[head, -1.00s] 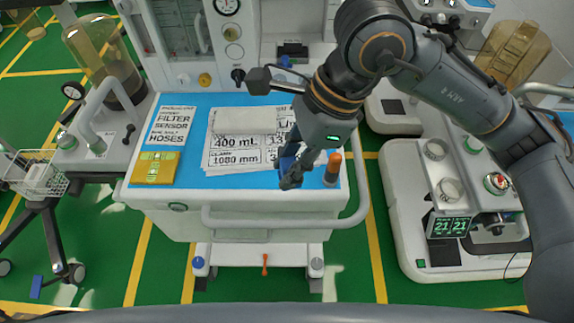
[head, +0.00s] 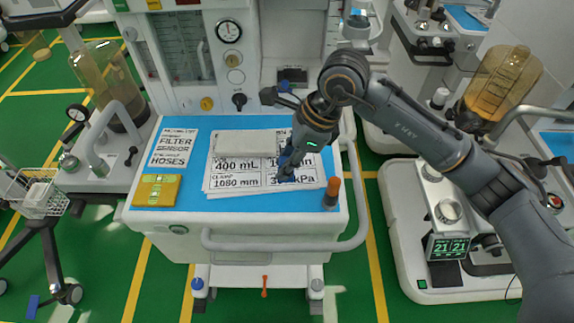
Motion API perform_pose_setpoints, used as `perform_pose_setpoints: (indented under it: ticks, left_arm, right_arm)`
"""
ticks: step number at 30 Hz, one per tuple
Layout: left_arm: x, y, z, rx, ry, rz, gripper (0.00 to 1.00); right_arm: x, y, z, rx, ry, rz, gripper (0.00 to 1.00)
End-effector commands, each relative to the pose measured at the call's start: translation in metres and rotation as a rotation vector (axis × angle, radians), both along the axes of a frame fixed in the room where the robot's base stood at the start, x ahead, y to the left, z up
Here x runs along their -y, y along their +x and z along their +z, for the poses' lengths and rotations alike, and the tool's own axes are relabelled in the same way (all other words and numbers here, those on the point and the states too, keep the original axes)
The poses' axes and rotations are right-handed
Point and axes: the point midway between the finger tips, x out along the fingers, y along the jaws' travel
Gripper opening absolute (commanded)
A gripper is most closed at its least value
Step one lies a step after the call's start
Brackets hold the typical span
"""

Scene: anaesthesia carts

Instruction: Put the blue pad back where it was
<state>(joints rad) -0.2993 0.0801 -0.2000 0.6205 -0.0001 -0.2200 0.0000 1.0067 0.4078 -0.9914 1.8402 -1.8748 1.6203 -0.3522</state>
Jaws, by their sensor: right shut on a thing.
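My right gripper (head: 284,171) reaches down over the cart top, above the printed sheets. It is shut on a small dark blue thing, which looks like the blue pad (head: 285,156). The gripper's fingers hide most of the pad, and I cannot tell whether it touches the sheets. The printed sheets (head: 222,182) lie on the light blue cart top (head: 185,207), with a beige slab (head: 243,143) on their upper part. My left gripper is not in view.
A yellow box (head: 157,190) lies at the cart top's left front. A dark cylinder with an orange cap (head: 332,193) stands at its right front corner. A white rail (head: 280,246) runs along the front.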

Motion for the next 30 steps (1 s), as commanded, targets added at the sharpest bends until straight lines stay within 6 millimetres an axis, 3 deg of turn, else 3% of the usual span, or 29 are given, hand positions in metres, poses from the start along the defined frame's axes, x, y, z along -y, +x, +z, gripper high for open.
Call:
perform_pose_setpoints:
  ticks: [8,15,26,27,30]
  left_arm:
    - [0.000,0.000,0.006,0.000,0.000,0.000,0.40]
    - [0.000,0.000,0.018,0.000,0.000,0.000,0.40]
    - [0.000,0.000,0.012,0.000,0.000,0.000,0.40]
    - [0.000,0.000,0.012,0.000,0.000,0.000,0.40]
    - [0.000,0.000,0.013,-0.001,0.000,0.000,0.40]
  right_arm:
    - [0.002,0.017,-0.021,-0.003,-0.001,-0.001,0.00]
    - [0.002,0.017,-0.049,-0.001,0.001,0.001,0.00]
    - [0.002,0.017,-0.055,0.002,0.001,0.001,0.00]
    - [0.002,0.017,-0.055,0.002,0.000,0.001,0.25]
    - [0.002,0.017,-0.054,0.001,0.000,0.002,0.46]
